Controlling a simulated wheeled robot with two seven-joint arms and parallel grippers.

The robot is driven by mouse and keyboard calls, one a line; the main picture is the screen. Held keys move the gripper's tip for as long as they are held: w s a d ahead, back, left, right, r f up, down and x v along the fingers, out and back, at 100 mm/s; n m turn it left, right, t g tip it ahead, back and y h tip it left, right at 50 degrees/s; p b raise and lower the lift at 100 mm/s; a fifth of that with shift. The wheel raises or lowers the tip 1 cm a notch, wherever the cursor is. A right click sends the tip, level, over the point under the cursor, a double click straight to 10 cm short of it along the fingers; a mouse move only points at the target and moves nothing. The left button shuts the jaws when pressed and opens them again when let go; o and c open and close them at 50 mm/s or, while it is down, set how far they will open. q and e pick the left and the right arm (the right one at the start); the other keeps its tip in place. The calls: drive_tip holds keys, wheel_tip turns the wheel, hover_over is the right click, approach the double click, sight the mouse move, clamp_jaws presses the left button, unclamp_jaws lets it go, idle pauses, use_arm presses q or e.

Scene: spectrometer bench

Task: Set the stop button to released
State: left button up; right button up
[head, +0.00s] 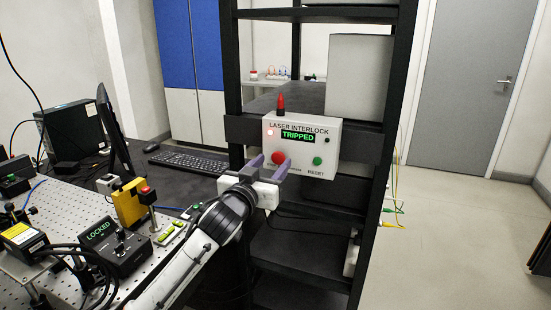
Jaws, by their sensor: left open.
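The white laser interlock box (328,140) is fixed to the front of a black rack, and its green display (297,135) reads "TRIPPED". The red stop button (278,158) is at its lower left. A green reset button (317,161) sits to its right, above the label "RESET". My left gripper (268,166) is open just in front of the box's lower left, with its purple-grey fingers on either side of the red button in the picture. I cannot tell whether a finger touches the button. My right gripper is not in view.
The black rack (233,60) has uprights on both sides of the box. A perforated optical bench (75,215) with a yellow device (128,203) and a controller reading "LOCKED" (117,247) is at the left. A keyboard (188,161) lies behind. The floor at right is clear.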

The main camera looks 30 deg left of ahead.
sight(277, 158)
use_arm(q)
drive_tip(key=shift+x, duration=1.55)
